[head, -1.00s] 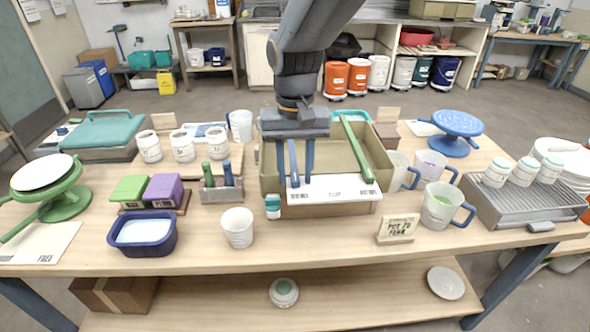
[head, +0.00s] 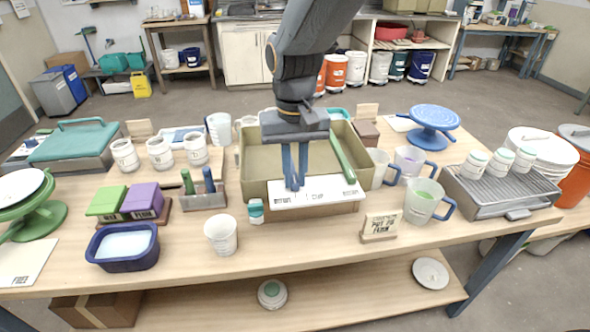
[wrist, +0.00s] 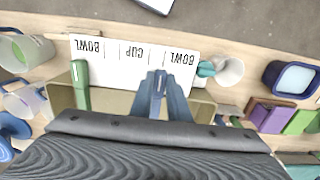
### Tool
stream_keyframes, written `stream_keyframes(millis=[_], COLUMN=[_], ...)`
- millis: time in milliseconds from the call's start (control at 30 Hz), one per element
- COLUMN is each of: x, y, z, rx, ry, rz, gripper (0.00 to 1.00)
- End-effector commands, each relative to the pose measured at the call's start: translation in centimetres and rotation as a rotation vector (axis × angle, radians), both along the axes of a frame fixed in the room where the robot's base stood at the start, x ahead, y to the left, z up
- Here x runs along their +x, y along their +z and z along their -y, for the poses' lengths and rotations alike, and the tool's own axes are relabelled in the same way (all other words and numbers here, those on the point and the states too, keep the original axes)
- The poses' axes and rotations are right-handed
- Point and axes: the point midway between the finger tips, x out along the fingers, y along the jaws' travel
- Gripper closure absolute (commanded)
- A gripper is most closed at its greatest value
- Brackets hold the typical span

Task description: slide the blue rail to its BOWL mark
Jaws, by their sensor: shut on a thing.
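A tan open box (head: 250,185) stands mid-table with a white label strip (head: 335,190) along its front edge. In the wrist view, the strip (wrist: 110,70) reads BOWL, CUP and BOWL, upside down. The blue rail (wrist: 157,88) runs front to back across the box; my gripper (head: 295,186) is shut on it, and the fingers hide most of it. In the wrist view its front end lies between the CUP mark and the right-hand BOWL mark. The green rail (head: 342,158) lies towards the box's right side, and also shows in the wrist view (wrist: 81,85).
A small teal-lidded jar (head: 256,211) and a white cup (head: 221,235) stand left of the box front. Mugs (head: 422,200) and a small sign (head: 379,227) stand to the right. The table front before the box is mostly clear.

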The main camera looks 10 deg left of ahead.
Motion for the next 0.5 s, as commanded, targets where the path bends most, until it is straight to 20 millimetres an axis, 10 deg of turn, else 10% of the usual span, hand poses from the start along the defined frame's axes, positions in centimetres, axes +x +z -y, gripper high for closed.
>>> stream_keyframes(millis=[200, 300, 500], x=[0.05, 0.06, 0.08], y=[0.09, 0.08, 0.05], z=[-0.16, -0.13, -0.07], rx=[0.002, 0.002, 0.002], ry=[0.003, 0.002, 0.0], rz=[0.003, 0.003, 0.002], gripper=[1.0, 0.68, 0.66])
